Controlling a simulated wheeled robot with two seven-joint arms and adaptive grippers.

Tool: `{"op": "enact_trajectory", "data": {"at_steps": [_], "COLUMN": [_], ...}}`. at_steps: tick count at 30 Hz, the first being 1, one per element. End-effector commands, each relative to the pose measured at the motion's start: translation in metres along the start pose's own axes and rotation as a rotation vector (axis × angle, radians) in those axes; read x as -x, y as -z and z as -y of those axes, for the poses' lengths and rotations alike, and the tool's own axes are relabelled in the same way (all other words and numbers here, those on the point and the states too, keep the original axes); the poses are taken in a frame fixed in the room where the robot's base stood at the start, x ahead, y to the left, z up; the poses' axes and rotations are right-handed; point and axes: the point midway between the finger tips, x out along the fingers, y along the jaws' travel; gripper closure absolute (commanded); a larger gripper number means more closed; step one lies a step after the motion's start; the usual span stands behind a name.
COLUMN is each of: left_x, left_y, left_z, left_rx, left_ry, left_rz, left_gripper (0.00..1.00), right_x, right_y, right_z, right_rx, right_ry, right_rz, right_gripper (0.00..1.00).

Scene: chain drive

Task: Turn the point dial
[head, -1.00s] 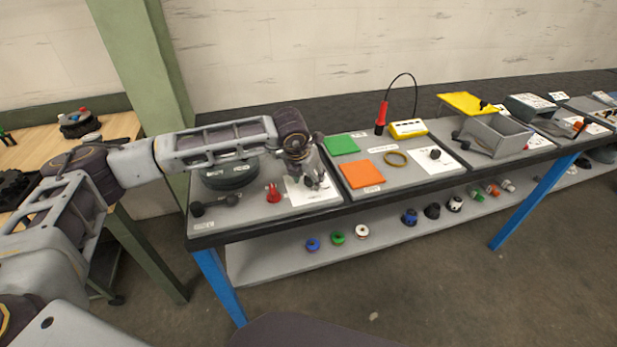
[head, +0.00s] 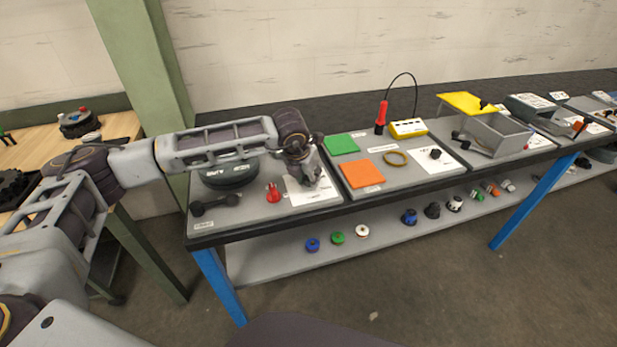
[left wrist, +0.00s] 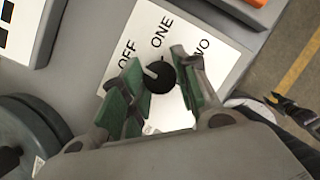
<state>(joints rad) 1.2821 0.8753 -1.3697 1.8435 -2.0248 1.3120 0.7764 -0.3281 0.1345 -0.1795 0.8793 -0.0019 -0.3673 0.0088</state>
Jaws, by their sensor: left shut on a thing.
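The point dial is a round black knob with a pale pointer line (left wrist: 161,79), on a white card (left wrist: 174,47) printed OFF, ONE and TWO. In the left wrist view its pointer aims to the upper left, roughly toward OFF. My left gripper (left wrist: 160,88) has its green-padded fingers on either side of the knob and is shut on it. In the head view my left gripper (head: 311,181) is down over the white card (head: 323,195), and it hides the dial there.
A red switch-like part (head: 273,194), a black handle (head: 215,204) and a dark round disc (head: 228,177) are close by on the same grey panel. To the right are an orange pad (head: 362,174), a green pad (head: 341,144) and a second dial card (head: 437,162).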

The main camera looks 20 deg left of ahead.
Motion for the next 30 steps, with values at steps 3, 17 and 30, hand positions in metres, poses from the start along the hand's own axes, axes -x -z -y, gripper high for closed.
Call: {"op": "enact_trajectory", "data": {"at_steps": [3, 17, 30], "left_x": [0.000, -0.002, -0.001], "left_y": [0.000, 0.000, -0.001], "left_z": [-0.001, -0.002, -0.003], "left_rx": [-0.015, -0.190, -0.433], "left_ry": [0.006, 0.079, 0.179], "left_rz": [0.000, 0.002, 0.003], "left_gripper": [0.93, 0.93, 0.93], "right_x": [-0.002, -0.003, 0.004], "right_y": [0.002, 0.050, 0.075], "right_z": [0.000, 0.006, 0.023], "right_rx": [0.000, -0.008, -0.023], "right_ry": [0.000, 0.006, 0.026], "right_rz": [0.001, -0.046, -0.062], "right_gripper": [0.60, 0.60, 0.60]}}
